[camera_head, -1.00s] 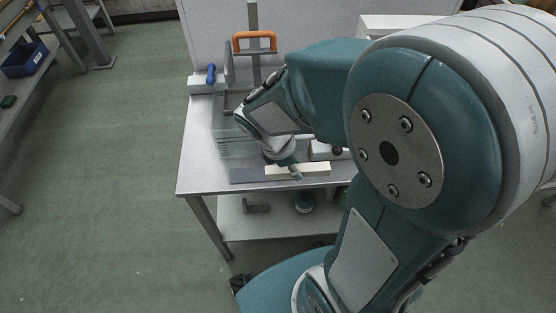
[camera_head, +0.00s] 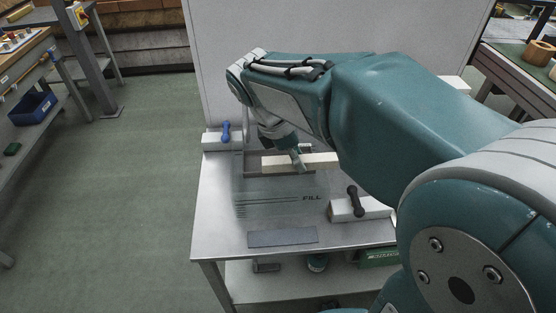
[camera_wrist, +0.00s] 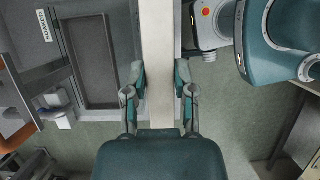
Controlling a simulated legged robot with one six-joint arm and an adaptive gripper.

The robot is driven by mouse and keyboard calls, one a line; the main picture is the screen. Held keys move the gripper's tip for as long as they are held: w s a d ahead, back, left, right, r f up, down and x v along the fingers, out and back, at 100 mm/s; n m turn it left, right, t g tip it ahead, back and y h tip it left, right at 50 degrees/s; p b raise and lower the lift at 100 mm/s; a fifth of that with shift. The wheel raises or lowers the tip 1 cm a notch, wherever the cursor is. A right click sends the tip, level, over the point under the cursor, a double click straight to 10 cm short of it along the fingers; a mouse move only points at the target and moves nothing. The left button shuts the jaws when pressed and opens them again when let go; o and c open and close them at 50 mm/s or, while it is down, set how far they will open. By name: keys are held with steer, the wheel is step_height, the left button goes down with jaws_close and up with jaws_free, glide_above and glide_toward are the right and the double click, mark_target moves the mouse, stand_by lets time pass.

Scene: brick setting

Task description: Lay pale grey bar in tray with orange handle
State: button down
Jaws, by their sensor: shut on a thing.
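My gripper (camera_head: 299,158) is shut on the pale grey bar (camera_head: 325,160) and holds it level, raised at the back of the metal table. In the wrist view the bar (camera_wrist: 157,40) runs lengthwise between the two fingers (camera_wrist: 159,82). A dark grey tray frame (camera_head: 251,167) shows behind and below the bar in the head view. A grey recessed tray (camera_wrist: 95,65) lies left of the bar in the wrist view, apart from it in the picture.
A clear box marked FILL (camera_head: 260,205) stands in front of the tray frame. A grey mat (camera_head: 282,237) lies at the table's front. A pale block with a black handle (camera_head: 345,210) is at right, one with a blue handle (camera_head: 222,138) at back left.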

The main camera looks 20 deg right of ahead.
steer(key=w+f, duration=0.3)
steer(key=w, duration=0.1)
steer(key=w+f, duration=0.3)
steer(key=w, duration=0.1)
steer(key=w+f, duration=0.3)
steer(key=w, duration=0.2)
steer(key=shift+a, duration=0.15)
steer(key=shift+w+f, duration=0.4)
steer(key=shift+f, duration=0.1)
step_height(320, 180, down, 3)
steer(key=shift+a, duration=0.1)
steer(key=shift+c, duration=2.2)
jaws_free()
